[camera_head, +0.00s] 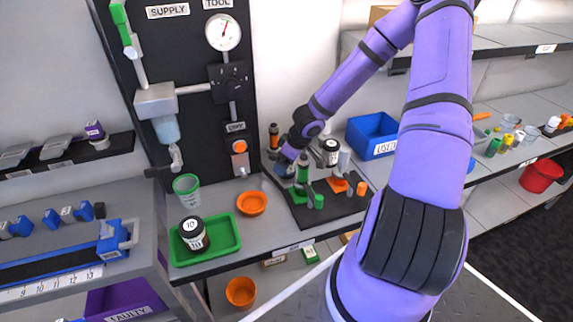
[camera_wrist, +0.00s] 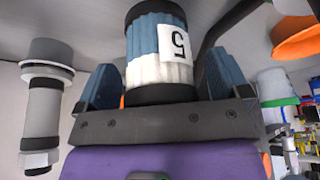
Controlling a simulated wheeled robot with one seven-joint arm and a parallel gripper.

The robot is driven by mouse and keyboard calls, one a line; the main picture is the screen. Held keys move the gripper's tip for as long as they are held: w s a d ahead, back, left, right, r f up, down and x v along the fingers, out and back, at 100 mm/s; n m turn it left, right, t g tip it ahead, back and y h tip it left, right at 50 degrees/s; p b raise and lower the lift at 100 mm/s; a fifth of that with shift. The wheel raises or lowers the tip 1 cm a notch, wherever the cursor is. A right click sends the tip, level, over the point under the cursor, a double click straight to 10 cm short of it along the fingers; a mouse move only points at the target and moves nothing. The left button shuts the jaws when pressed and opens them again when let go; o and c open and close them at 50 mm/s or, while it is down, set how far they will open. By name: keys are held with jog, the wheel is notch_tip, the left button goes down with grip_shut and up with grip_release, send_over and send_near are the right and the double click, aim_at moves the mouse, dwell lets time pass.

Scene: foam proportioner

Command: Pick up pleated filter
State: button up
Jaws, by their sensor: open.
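The pleated filter (camera_wrist: 158,45) fills the upper middle of the wrist view. It is a ribbed cylinder, blue above and white below, with dark end bands and a white label reading 5. My gripper (camera_wrist: 160,85) is open, with one blue fingertip on each side of the filter's lower end. I cannot tell whether either finger touches it. In the head view, my gripper (camera_head: 287,163) is low over the back left of the dark mat (camera_head: 313,218). I cannot make out the filter there.
A grey capped cylinder (camera_wrist: 44,110) stands left of my gripper, and an orange object (camera_wrist: 295,38) is at upper right. A blue bin (camera_head: 372,134) is at right; a green tray (camera_head: 235,240) is at left.

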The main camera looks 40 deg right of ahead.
jog(key=c, duration=1)
jog(key=shift+r, duration=0.1)
